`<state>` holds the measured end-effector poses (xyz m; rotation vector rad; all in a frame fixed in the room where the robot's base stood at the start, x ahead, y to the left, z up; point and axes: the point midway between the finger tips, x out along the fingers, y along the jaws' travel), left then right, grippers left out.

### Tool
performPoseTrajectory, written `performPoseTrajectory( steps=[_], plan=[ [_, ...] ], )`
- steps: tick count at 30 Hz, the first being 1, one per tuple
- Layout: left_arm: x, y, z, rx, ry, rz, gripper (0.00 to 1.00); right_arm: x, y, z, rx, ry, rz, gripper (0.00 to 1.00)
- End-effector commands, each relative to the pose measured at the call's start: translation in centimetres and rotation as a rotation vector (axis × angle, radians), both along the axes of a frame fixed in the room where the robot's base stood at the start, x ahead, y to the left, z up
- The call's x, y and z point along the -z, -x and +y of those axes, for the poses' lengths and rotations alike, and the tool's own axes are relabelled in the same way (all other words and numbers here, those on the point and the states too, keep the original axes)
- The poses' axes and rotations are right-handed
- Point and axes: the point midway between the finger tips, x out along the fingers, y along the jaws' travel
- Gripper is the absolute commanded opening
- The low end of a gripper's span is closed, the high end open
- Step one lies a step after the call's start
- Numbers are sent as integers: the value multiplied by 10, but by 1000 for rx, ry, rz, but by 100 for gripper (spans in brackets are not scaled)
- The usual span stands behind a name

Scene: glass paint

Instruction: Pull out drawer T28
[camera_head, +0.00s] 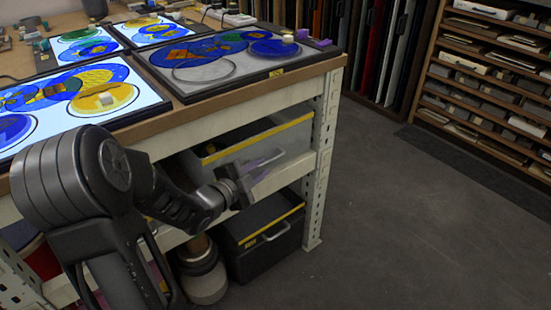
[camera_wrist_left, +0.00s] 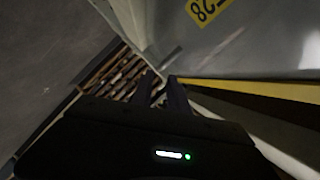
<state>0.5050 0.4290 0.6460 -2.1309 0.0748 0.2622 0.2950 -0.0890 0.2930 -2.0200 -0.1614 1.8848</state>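The grey upper drawer (camera_head: 222,172) with a yellow strip along its top edge sits under the worktable. In the left wrist view its grey front (camera_wrist_left: 262,48) fills the upper right, with a partly cut-off yellow label (camera_wrist_left: 207,8) on which an 8 can be made out. My left gripper (camera_head: 256,168) is in front of this drawer, close to its pale handle (camera_head: 268,161). In the left wrist view my left gripper (camera_wrist_left: 161,84) shows two dark fingers slightly apart, with no handle clearly between them. Contact with the handle cannot be told. My right gripper is out of view.
A black lower drawer (camera_head: 262,255) with a yellow strip and a handle is below. A pale canister (camera_head: 204,275) stands beside it. Light panels with coloured glass (camera_head: 85,95) lie on the worktable. The dark floor (camera_head: 400,225) to the right is clear, up to a shelf rack (camera_head: 490,90).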

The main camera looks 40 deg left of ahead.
Motion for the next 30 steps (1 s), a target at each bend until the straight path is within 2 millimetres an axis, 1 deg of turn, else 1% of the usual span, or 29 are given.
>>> performPoseTrajectory(
  steps=[4,7,15,18,21,24,30],
  plan=[
    [2,-4,0,1,0,1,20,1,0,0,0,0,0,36],
    [5,-12,1,1,0,2,20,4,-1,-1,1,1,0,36],
    [14,-52,2,2,-1,1,20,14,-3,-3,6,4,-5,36],
    [16,-65,3,1,-1,1,20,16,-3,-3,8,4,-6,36],
    [18,-73,3,1,-1,2,20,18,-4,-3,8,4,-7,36],
    [17,-76,3,1,0,1,20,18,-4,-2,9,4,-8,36],
    [17,-76,4,-1,0,1,20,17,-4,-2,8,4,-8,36]
  ],
)
